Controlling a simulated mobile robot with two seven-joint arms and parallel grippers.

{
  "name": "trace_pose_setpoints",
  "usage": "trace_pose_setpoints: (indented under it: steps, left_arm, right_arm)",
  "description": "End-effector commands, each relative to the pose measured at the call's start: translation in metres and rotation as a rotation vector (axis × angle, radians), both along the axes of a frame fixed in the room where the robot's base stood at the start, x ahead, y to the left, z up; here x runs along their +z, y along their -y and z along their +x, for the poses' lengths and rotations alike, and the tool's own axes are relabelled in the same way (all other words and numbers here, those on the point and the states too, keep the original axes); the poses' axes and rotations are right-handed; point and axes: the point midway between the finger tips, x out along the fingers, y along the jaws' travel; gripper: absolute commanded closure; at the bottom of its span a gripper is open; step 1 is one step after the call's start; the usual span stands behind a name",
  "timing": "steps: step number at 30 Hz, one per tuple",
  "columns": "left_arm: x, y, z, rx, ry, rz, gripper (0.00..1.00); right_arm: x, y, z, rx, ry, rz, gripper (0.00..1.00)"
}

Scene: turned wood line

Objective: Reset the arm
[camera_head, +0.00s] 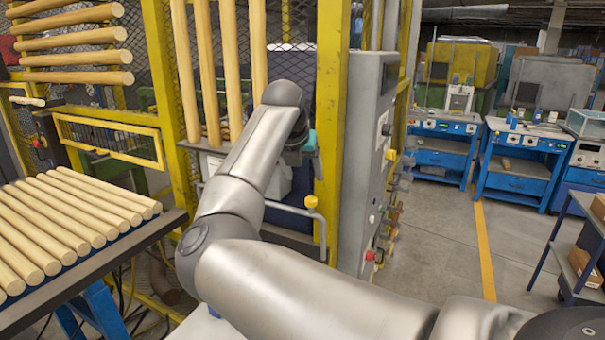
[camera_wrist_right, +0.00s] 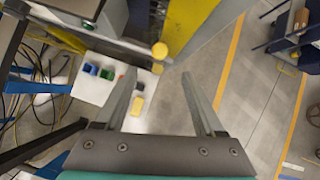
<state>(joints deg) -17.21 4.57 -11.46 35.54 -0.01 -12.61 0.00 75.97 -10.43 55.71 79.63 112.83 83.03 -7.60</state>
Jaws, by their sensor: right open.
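My right arm reaches in from the lower right of the head view and bends up toward the yellow machine frame. My right gripper (camera_wrist_right: 158,74) shows in the right wrist view with its two grey fingers spread apart and nothing between them. In the head view the gripper is mostly hidden behind the wrist, with only a teal part showing. Below the fingers in the wrist view are a pale surface with small coloured parts and the grey floor. My left gripper is in neither view.
Turned wood rods (camera_head: 62,222) lie in a row on a rack at left. More rods (camera_head: 223,70) stand upright against the yellow mesh frame (camera_head: 333,110) close to my arm. A grey control cabinet (camera_head: 362,150) stands right of it. Open floor (camera_head: 432,235) lies before blue workbenches (camera_head: 520,165).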

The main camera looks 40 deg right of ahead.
Motion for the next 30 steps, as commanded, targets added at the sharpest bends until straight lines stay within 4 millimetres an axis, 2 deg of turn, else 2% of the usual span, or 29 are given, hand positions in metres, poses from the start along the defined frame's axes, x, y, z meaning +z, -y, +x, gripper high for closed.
trace_pose_setpoints:
  steps: [6,22,26,30]
  left_arm:
    - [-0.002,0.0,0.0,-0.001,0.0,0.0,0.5]
    - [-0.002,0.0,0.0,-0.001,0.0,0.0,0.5]
    - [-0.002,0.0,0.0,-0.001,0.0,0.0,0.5]
    - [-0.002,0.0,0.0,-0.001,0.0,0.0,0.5]
  right_arm:
    - [0.008,-0.005,-0.003,-0.001,0.0,0.0,0.29]
    - [0.008,-0.002,-0.004,-0.005,-0.003,-0.009,0.29]
    - [0.007,0.022,-0.019,-0.053,-0.032,-0.125,0.29]
    - [0.022,0.072,-0.054,-0.141,-0.113,-0.447,0.29]
